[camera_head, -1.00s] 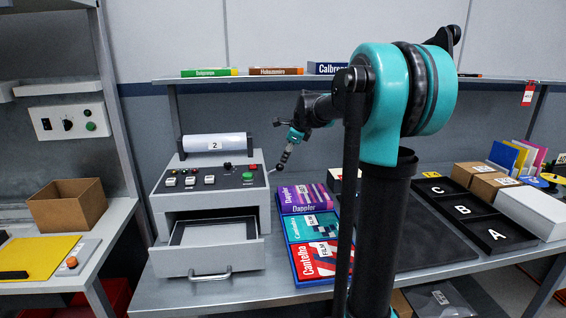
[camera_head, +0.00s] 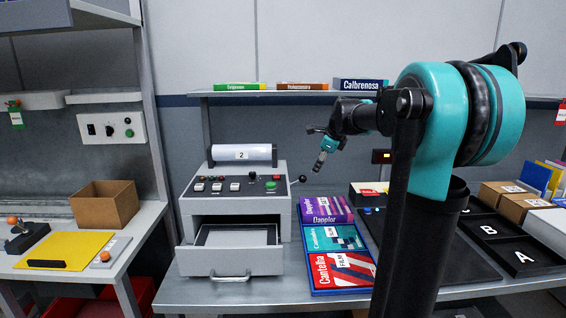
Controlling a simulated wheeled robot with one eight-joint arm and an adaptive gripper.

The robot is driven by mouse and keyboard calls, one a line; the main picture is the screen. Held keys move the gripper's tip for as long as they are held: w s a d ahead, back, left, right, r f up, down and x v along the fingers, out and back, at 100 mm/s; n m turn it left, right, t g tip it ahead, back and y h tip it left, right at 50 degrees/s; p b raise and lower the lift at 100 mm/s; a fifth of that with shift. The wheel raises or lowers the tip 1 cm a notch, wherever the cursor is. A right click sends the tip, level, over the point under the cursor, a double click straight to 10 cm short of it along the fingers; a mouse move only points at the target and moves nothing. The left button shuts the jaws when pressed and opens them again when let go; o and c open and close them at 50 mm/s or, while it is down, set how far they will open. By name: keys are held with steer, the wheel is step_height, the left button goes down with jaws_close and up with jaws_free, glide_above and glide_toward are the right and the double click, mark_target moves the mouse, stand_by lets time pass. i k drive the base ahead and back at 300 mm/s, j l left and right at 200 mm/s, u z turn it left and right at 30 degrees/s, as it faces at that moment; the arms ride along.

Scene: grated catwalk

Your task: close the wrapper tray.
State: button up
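The wrapper (camera_head: 238,195) is a grey machine with a sloped button panel, standing on the steel bench. A roll marked 2 (camera_head: 242,153) lies across its top. Its tray (camera_head: 231,262) is a drawer pulled out at the front, with a metal handle (camera_head: 230,277) on its face; the inside that shows looks empty. My gripper (camera_head: 320,160) is in the air to the right of the roll, above and behind the boxes, pointing down and apart from the tray. It is small in view, and whether its fingers are open or shut does not show clearly.
A blue tray with several boxes (camera_head: 343,272) lies right of the wrapper. A lever with a black ball (camera_head: 302,179) sticks out at the wrapper's right side. My arm covers part of the bench. A side bench at left holds a cardboard box (camera_head: 103,205) and a yellow board (camera_head: 68,250).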

mark_target(246, 250)
steer(key=k+l, duration=0.25)
steer(key=k, duration=0.15)
steer(key=k+l, duration=0.25)
steer(key=k, duration=0.15)
